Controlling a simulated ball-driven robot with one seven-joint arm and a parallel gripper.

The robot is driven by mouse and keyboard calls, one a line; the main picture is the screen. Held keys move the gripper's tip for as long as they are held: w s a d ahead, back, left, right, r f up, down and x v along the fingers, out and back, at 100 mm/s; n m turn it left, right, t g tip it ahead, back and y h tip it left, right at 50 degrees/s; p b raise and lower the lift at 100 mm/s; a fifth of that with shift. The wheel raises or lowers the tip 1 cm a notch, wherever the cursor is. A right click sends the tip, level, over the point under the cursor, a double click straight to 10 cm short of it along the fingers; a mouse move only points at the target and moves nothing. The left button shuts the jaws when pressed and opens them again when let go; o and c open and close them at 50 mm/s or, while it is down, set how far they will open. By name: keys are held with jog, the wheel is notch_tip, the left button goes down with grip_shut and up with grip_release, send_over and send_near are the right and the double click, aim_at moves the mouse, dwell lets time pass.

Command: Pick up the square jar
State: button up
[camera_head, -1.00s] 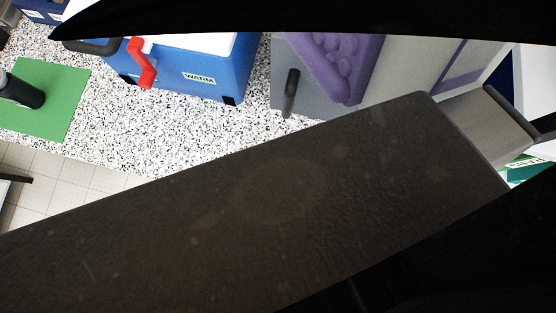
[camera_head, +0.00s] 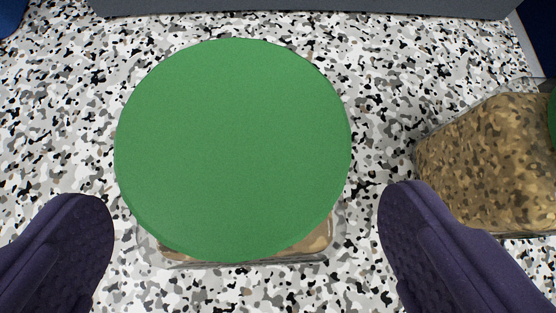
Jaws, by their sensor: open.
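A clear square jar (camera_head: 325,240) with tan contents stands on the speckled counter, seen from above. Its round green lid (camera_head: 233,150) hides most of it, so only the lower edge and corners show. My gripper (camera_head: 245,225) is open, with one purple finger on each side of the jar's near part. The fingers are apart from the jar in the picture, and I cannot tell their height against it.
A second clear jar of brown grains (camera_head: 490,160) stands at the right, close to my right finger, with a bit of green at its edge. A dark grey object (camera_head: 300,8) runs along the top. Speckled counter (camera_head: 60,110) is clear at the left.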

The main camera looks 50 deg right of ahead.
jog(key=b+x, duration=0.1)
jog(key=x, duration=0.3)
jog(key=shift+w+d+f+b, duration=0.2)
jog(key=shift+w+f+b, duration=0.05)
jog(key=shift+w+b, duration=0.05)
jog(key=shift+r, duration=0.1)
jog(key=c, duration=1.4)
